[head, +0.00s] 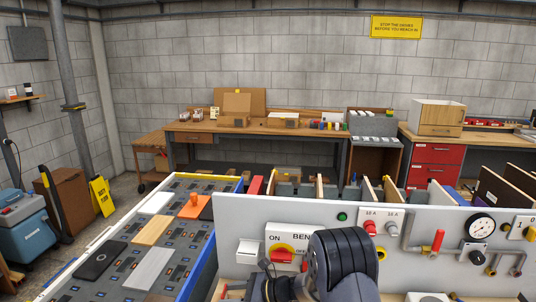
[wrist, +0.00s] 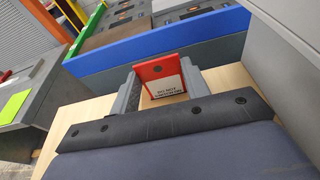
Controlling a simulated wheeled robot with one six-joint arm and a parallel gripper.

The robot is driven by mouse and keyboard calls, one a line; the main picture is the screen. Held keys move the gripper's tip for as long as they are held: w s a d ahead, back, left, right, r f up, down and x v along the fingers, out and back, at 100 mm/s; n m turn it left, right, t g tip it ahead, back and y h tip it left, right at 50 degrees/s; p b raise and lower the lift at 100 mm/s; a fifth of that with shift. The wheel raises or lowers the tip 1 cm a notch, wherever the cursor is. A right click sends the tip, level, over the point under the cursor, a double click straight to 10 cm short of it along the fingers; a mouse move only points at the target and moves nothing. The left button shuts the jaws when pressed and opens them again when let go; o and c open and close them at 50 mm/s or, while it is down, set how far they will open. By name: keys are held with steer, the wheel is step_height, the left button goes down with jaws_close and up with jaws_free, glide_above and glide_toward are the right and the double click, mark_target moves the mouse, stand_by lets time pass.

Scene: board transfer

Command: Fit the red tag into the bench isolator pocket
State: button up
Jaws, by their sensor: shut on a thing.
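My gripper (wrist: 160,88) is shut on the red tag (wrist: 152,70), which shows in the wrist view. The tag has a hole near its top and a white label that seems to read "DO NOT ENERGISE". It is held between the two grey fingers, above a pale wooden surface. In the head view the bench isolator (head: 284,250) is on the pale panel, with an "ON" mark and a red and yellow rotary switch. My arm covers the isolator's right part. I cannot make out its pocket, and the gripper and tag are hidden there.
The pale panel (head: 400,258) carries lamps, a gauge and a red-handled valve. Left of it is a board bed (head: 195,241) with flat pieces and a blue edge (wrist: 150,45). A workbench (head: 265,128) stands at the back wall. A pale wooden surface (wrist: 232,76) lies beneath my gripper.

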steer(key=shift+r, duration=0.15)
steer(key=shift+r+p, duration=0.75)
steer(key=shift+r, duration=0.85)
steer(key=shift+r, duration=0.25)
step_height(320, 180, up, 4)
steer(key=shift+r+p, duration=0.15)
steer(key=shift+p, duration=1.05)
